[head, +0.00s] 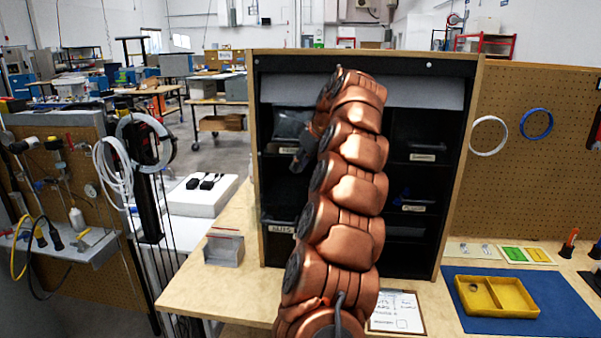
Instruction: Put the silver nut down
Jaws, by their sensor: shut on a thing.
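My gripper (303,157) is small, dark and partly hidden behind my copper-coloured arm. It is in front of the left side of the black shelf cabinet (265,212), near the upper left bins. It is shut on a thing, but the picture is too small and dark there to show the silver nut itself. I see no silver nut on the bare parts of the table.
A yellow divided tray (537,305) sits on a blue mat (468,319) at the right. A clipboard (412,324) lies right of my arm. A grey bin (224,248) stands at the table's left. The wooden table (185,291) is clear at its front left.

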